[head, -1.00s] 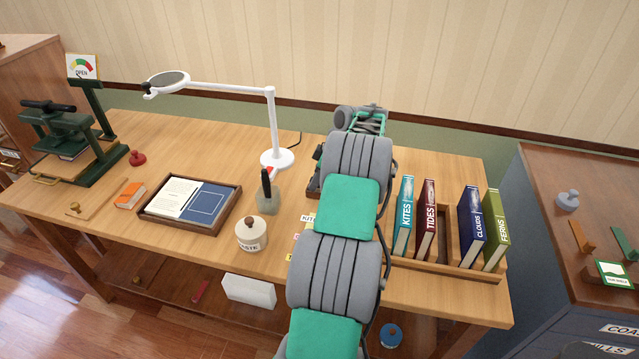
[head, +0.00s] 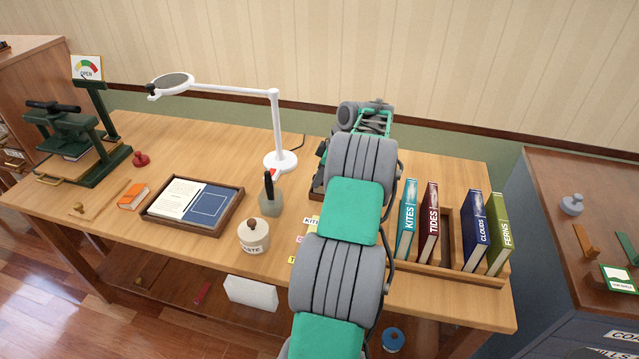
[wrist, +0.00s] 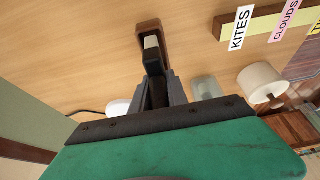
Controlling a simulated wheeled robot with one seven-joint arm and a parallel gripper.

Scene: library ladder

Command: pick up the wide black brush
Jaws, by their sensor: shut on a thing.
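In the wrist view my gripper (wrist: 155,82) is shut on a black thing with a pale end, which looks like the wide black brush (wrist: 153,62). The pale end lies over or in a narrow brown wooden holder (wrist: 141,31); I cannot tell whether it touches it. Only a dark brown edge of the holder (head: 316,188) shows left of my arm.
A glass jar (head: 270,203) with a dark-handled tool and a paste pot (head: 254,236) stand left of my arm. A white lamp (head: 281,161) stands behind. Upright books (head: 431,222) in a wooden rack are close on the right. Word labels (wrist: 239,28) lie near the gripper.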

